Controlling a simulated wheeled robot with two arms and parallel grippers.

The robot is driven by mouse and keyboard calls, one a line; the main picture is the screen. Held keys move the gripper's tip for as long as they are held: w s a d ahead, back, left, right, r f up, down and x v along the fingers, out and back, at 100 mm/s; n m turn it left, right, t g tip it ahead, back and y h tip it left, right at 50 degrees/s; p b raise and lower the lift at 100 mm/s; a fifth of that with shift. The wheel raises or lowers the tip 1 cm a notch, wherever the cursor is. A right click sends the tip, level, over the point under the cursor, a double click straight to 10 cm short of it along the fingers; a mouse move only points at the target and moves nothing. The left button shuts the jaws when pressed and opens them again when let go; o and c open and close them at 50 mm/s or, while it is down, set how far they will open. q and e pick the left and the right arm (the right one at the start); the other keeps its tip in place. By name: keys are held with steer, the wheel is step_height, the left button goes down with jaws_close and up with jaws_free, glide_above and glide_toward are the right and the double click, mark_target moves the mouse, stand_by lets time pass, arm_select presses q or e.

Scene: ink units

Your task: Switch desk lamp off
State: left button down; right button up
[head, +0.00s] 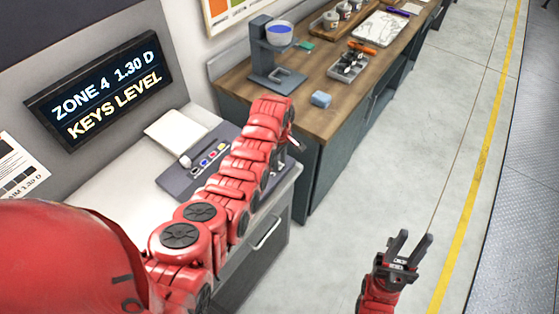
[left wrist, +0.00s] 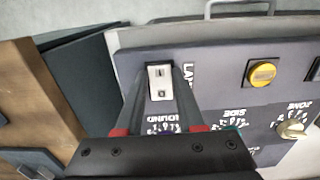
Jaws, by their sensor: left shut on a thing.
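A panel (left wrist: 215,75) fills much of the left wrist view. On it is a white rocker switch (left wrist: 160,82) beside lettering that starts "LA", the rest hidden by a finger. My left gripper (left wrist: 160,78) has one finger on each side of this switch and is shut on it. In the head view my left gripper (head: 290,140) is at the right end of the sloped control panel (head: 180,182), its tips mostly hidden by my arm. My right gripper (head: 410,246) is open and empty over the floor. I cannot make out a desk lamp for certain.
The panel also carries a yellow button (left wrist: 262,73) and a knob (left wrist: 291,128). A wooden workbench (head: 330,115) beyond holds a stand with a blue-filled bowl (head: 280,34), a blue block (head: 320,99) and a tray (head: 348,68). The floor at right is clear.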

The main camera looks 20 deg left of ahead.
arm_select(q)
steer(key=shift+w+a+f+g+h+b, duration=0.15)
steer(key=shift+h+b, duration=0.35)
steer(key=shift+b, duration=0.9)
steer(key=shift+a+f+g+h+b, duration=0.1)
steer(key=shift+a+g+h+b, duration=0.3)
steer(key=shift+b, duration=0.95)
steer(key=shift+d+r+h+b, duration=0.2)
steer(key=shift+h+b, duration=0.2)
steer(key=shift+b, duration=0.05)
steer(key=shift+r, duration=0.15)
steer(key=c, duration=0.5)
jaws_free()
steer(key=shift+r, duration=0.1)
